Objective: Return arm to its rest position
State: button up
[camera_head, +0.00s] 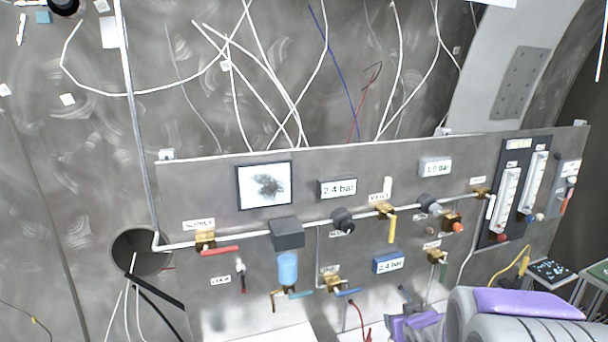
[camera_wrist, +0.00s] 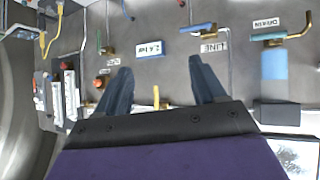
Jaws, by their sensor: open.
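My gripper (camera_wrist: 160,65) shows in the wrist view with its two dark blue-grey fingers spread apart. Nothing is between them, and they point toward the panel, which appears upside down there. In the head view my grey and purple arm (camera_head: 525,305) is at the lower right, in front of the panel's lower right part. A smaller purple part of mine (camera_head: 412,325) shows beside it at the bottom edge. The fingers are too small to make out clearly in the head view. I cannot tell how far the fingertips are from the panel.
The grey panel (camera_head: 210,180) carries pipes, valves, gauges and a red-handled valve (camera_head: 220,249). A blue-handled valve (camera_wrist: 196,28) and a blue display (camera_wrist: 149,49) are near the fingers in the wrist view. A side table (camera_head: 550,271) stands right. White cables (camera_head: 285,100) hang above the panel.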

jog(key=s+a+f+g+b, duration=0.3)
jog(key=s+g, duration=0.1)
jog(key=s, duration=0.8)
jog(key=s+a+f+g+b, duration=0.3)
jog(key=s+g+b, duration=0.1)
jog(key=s, duration=0.9)
jog(key=s+a+f+g+y+b, duration=0.1)
jog(key=s+a+f+g+b, duration=0.1)
jog(key=s, duration=1.1)
jog(key=shift+s+a+f+m+g+b, duration=0.3)
jog(key=shift+a+f+g+b, duration=0.1)
jog(key=shift+a+g+b, duration=0.65)
jog(key=shift+w+d, duration=0.1)
jog(key=shift+d, duration=0.05)
